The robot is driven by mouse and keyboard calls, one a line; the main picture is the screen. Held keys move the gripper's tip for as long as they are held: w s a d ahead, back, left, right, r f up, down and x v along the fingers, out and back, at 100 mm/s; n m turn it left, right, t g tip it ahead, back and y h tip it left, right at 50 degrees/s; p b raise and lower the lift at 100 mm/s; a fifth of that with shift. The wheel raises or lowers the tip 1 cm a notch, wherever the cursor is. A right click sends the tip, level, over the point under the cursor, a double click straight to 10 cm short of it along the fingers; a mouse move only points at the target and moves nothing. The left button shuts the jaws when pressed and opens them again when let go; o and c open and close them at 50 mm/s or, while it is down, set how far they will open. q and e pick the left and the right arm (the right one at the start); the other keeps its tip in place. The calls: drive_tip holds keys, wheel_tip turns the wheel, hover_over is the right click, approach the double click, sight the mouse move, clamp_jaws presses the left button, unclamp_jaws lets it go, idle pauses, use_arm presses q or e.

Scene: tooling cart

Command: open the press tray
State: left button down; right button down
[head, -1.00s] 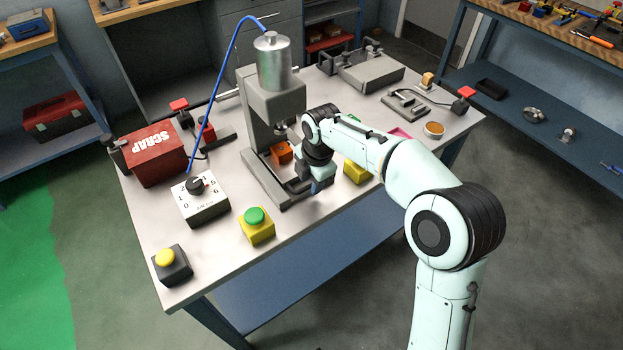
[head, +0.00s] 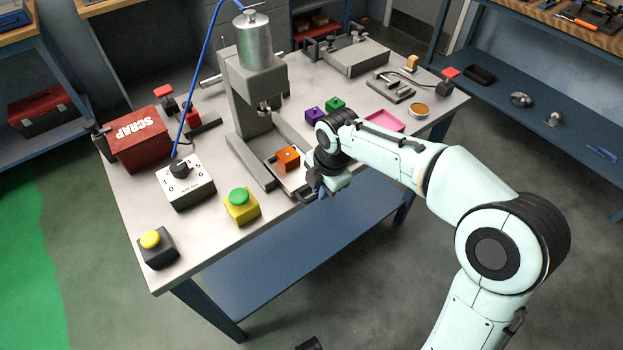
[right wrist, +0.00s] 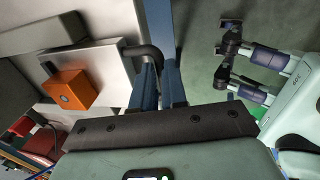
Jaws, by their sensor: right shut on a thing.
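The press (head: 253,75) stands on the table with a silver cylinder on top. Its light tray (head: 291,180) sticks out from between the base rails towards the front edge. An orange cube (head: 288,158) lies on the tray. In the right wrist view the tray (right wrist: 112,88) carries the orange cube (right wrist: 69,89) and has a dark bent handle (right wrist: 145,52).
On the table are a red scrap bin (head: 143,138), a dial box (head: 187,182), a green button (head: 240,203) and a yellow button (head: 156,248). Purple (head: 314,115) and green (head: 334,104) cubes and a pink tray (head: 384,121) lie behind my right arm. The floor in front is open.

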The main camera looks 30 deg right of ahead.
drive_tip(key=shift+s, duration=0.5)
drive_tip(key=c, duration=1.2)
unclamp_jaws()
drive_tip(key=shift+o, duration=0.2)
wheel_tip(320, 180, up, 13)
drive_tip(key=s+p, duration=0.2)
drive_tip(key=shift+r+p, duration=0.15)
drive_tip(key=shift+p, duration=0.2)
drive_tip(key=shift+s+d, duration=0.1)
